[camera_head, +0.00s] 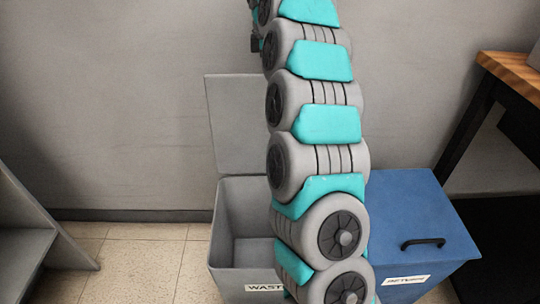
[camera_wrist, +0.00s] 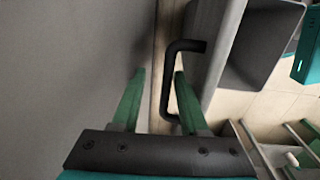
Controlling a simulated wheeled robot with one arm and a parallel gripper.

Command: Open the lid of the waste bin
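The grey waste bin (camera_head: 227,220), labelled "WASTE", stands on the floor in the head view, partly behind my arm. Its lid (camera_head: 235,125) stands up roughly vertical at the back, so the bin's inside shows. In the wrist view the lid (camera_wrist: 215,50) is seen from above, with its black handle (camera_wrist: 170,75) on the wall side. My gripper (camera_wrist: 158,72) is open. The handle's bar appears between the green fingers, close to the right one; I cannot tell whether they touch. The bin's dark inside (camera_wrist: 265,45) shows to the right.
A blue bin (camera_head: 420,225) with a shut lid and black handle stands to the right. A wood-topped table (camera_head: 512,70) is at the far right, a grey shelf unit (camera_head: 20,240) at the left. The wall (camera_head: 130,110) is close behind the lid. Tiled floor shows left of the bin.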

